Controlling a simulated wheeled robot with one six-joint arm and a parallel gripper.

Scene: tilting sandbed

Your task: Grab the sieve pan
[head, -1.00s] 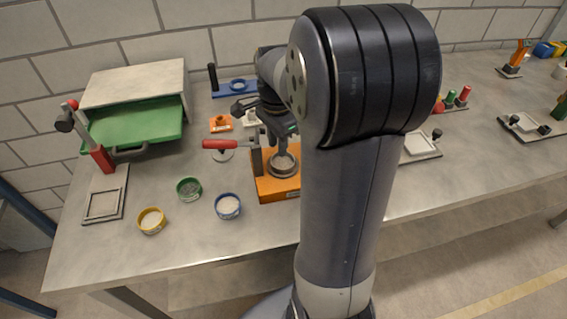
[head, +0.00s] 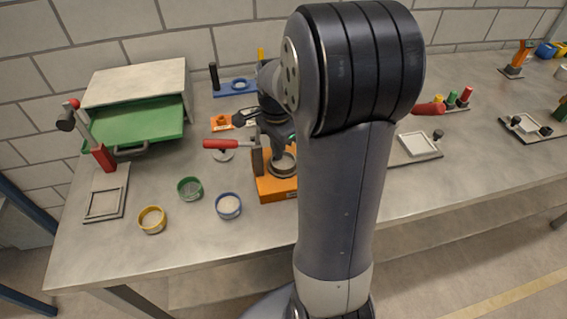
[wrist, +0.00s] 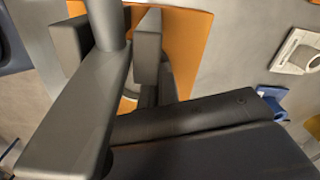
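A round grey pan with a pale inside (head: 283,165), which I take for the sieve pan, sits on an orange base (head: 270,188) near the middle of the table. My gripper (head: 280,138) points down just above and behind the pan, partly covered by my arm. In the wrist view my gripper's two dark fingers (wrist: 108,45) stand apart, and a grey post (wrist: 108,18) shows between them. I cannot tell whether they touch it. The orange base (wrist: 188,45) lies beneath. Only a pale sliver of the pan shows there; the rest is hidden.
A red-handled clamp (head: 222,144) stands left of the orange base. Yellow (head: 152,219), green (head: 190,188) and blue (head: 228,206) round cups stand at front left. A red handle (head: 428,109) and a square-framed plate (head: 416,146) are right of my arm.

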